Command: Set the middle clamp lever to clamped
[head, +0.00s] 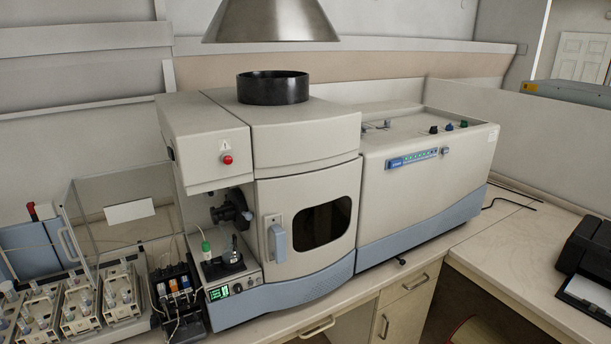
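A small black clamp unit (178,302) stands on the bench just left of the spectrometer. Small white, orange and blue parts show side by side on it, with thin tubing around them. The middle clamp lever is too small to tell apart surely, and I cannot tell its position. Neither of my grippers is in view.
The large beige and blue spectrometer (305,180) fills the middle of the bench. A clear-walled enclosure (130,210) and several sample racks (82,308) stand at the left. A black printer (590,255) is at the right edge. A metal hood (270,20) hangs above. The bench corner (520,240) is mostly clear.

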